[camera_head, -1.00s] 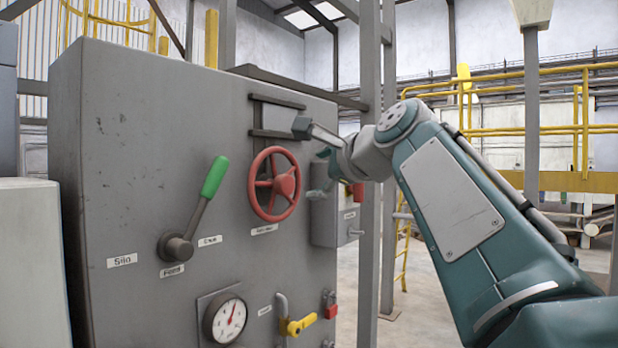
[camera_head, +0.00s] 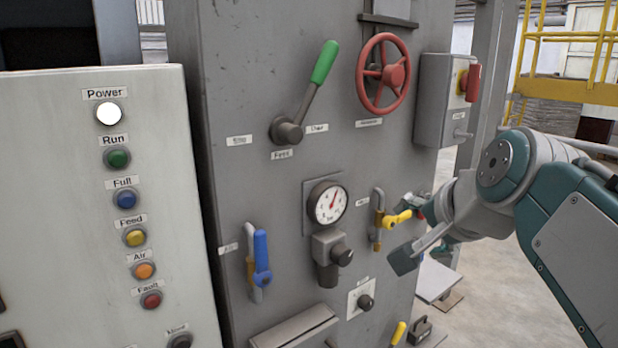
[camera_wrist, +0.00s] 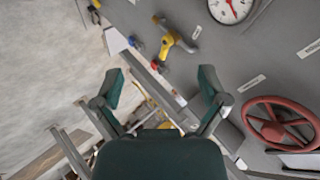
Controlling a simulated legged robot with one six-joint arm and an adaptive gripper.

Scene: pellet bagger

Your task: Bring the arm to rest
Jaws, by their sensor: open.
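My gripper (camera_head: 420,236) is at the right of the head view, in front of the grey machine panel (camera_head: 235,188). It also shows in the wrist view (camera_wrist: 163,88), where its two dark green fingers stand wide apart with nothing between them. In the head view it appears close to the yellow-handled valve (camera_head: 398,217); I cannot tell whether it touches it. In the wrist view that yellow valve (camera_wrist: 172,42) lies beyond the fingertips. My arm reaches in from the right edge, bent at the elbow.
The panel carries a green-handled lever (camera_head: 323,65), a red handwheel (camera_head: 383,73), a gauge (camera_head: 329,203) and a blue-handled valve (camera_head: 261,258). A control box with several coloured buttons (camera_head: 120,159) stands at left. A red-knobbed switch box (camera_head: 440,105) is above my gripper. Floor shows at right.

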